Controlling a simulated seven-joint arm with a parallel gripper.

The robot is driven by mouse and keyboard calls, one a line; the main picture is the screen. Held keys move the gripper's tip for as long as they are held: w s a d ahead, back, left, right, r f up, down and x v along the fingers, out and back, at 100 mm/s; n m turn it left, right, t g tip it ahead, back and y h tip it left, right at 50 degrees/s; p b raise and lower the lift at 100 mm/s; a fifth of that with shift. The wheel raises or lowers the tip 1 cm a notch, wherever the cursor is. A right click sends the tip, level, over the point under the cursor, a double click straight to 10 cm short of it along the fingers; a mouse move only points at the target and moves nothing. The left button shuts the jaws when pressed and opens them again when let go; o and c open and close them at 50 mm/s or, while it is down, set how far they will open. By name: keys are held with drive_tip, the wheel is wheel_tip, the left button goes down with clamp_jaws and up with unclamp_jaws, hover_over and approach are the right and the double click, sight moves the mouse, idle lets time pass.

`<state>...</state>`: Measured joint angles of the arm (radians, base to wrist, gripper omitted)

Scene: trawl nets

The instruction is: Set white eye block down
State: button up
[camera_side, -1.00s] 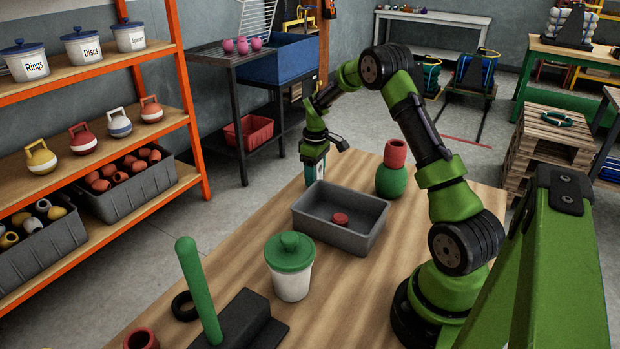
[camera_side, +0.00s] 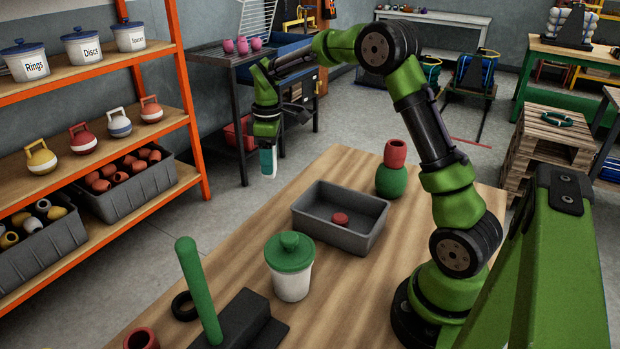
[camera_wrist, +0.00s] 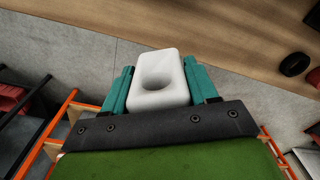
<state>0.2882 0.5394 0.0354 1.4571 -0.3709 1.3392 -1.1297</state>
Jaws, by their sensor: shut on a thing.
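The white eye block (camera_wrist: 158,80) is a rounded white block with a round hole in it. In the wrist view it sits between the two teal fingers of my gripper (camera_wrist: 160,85), which are shut on it from both sides. In the side view my gripper (camera_side: 268,164) points down past the table's far left edge, above the floor. There the block is mostly hidden, with only a pale patch showing by the teal finger.
The wooden table (camera_side: 335,285) holds a grey tray (camera_side: 350,240) with a red disc (camera_side: 340,219), a green-lidded white pot (camera_side: 291,282), a green post (camera_side: 199,290), a black ring (camera_side: 184,306) and a green float (camera_side: 391,181) with a red piece on top. Orange shelving (camera_side: 190,90) stands left.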

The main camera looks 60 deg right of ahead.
drive_tip(key=s+a+f+n, duration=0.1)
drive_tip(key=s+a+n, duration=0.1)
drive_tip(key=a+n, duration=0.6)
drive_tip(key=s+a+n, duration=0.3)
drive_tip(key=a+n, duration=0.1)
drive_tip(key=a, duration=0.7)
drive_tip(key=f, duration=1)
drive_tip(key=shift+w, duration=0.3)
drive_tip(key=shift+f, duration=0.2)
drive_tip(key=o, duration=1.1)
drive_tip(key=shift+r, duration=0.1)
